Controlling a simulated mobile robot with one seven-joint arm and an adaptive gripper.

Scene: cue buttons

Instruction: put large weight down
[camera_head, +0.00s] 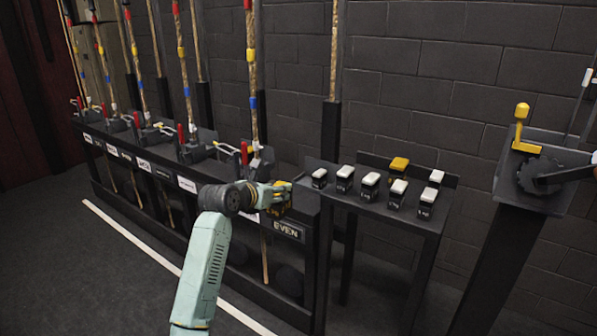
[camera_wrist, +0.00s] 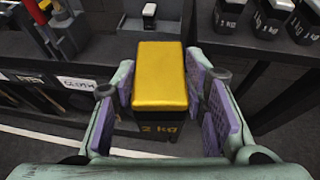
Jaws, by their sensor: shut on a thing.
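My gripper (camera_head: 276,196) is shut on a large black weight with a yellow top (camera_wrist: 160,75), marked 2 KG in the wrist view. The purple finger pads (camera_wrist: 172,100) press on its left and right sides. The weight looks upright. In the head view, my gripper is at the right end of the long black lever frame, by the EVEN label (camera_head: 287,230), and hides most of the weight. I cannot tell whether the weight touches anything beneath. Another yellow-topped weight (camera_head: 399,164) sits on the small black table (camera_head: 389,210).
Several smaller white-topped weights stand on the small table, including one at its front right (camera_head: 427,203). Upright ropes and red-handled levers (camera_head: 244,152) line the frame on the left. A pedestal with a yellow lever (camera_head: 521,130) stands at the right.

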